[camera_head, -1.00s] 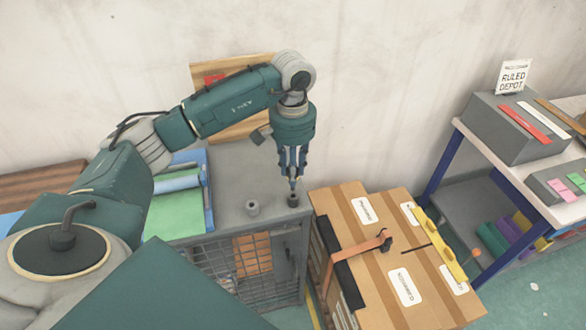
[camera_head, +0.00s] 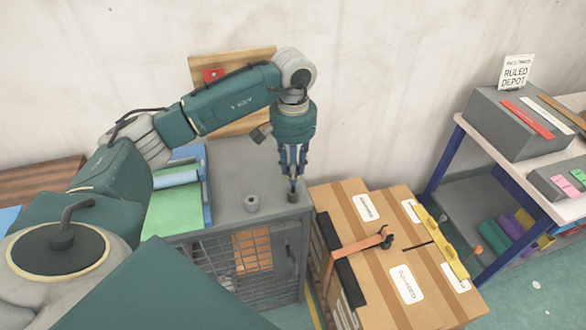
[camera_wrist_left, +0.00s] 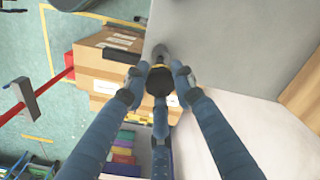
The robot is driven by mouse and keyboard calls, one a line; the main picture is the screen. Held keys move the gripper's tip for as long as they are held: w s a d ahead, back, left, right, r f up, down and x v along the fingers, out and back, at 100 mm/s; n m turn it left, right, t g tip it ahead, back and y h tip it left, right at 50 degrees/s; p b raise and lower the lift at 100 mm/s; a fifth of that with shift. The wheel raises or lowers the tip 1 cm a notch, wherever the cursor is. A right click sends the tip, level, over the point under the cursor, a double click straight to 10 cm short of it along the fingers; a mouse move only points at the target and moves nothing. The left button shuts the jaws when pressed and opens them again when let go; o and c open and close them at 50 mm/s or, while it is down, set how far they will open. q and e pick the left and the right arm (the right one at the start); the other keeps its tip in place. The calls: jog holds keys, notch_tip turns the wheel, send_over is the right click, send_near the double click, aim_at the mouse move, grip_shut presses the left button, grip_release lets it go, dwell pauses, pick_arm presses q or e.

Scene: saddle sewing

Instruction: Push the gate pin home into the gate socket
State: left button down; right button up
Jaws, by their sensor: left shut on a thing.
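My left gripper (camera_head: 292,174) points straight down over the right end of the grey cabinet top. It is shut on a slim dark pin (camera_head: 293,186), mostly hidden between the fingers. The pin's lower end meets a short dark round socket (camera_head: 293,197) near the cabinet's right edge; how deep it sits I cannot tell. My right gripper is not in view.
Cardboard boxes (camera_head: 350,205) with an orange-handled tool stand close on the right. A wooden board (camera_head: 200,68) leans on the wall behind my arm.

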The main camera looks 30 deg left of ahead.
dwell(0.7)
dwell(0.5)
pick_arm(q)
jog(key=shift+b, duration=0.45)
jog(key=shift+f+b, duration=0.8)
jog(key=shift+f, duration=0.05)
jog(key=shift+f+b, duration=1.15)
jog(key=shift+f, duration=0.15)
jog(key=c, duration=1.4)
grip_release()
jog(key=shift+o, duration=0.2)
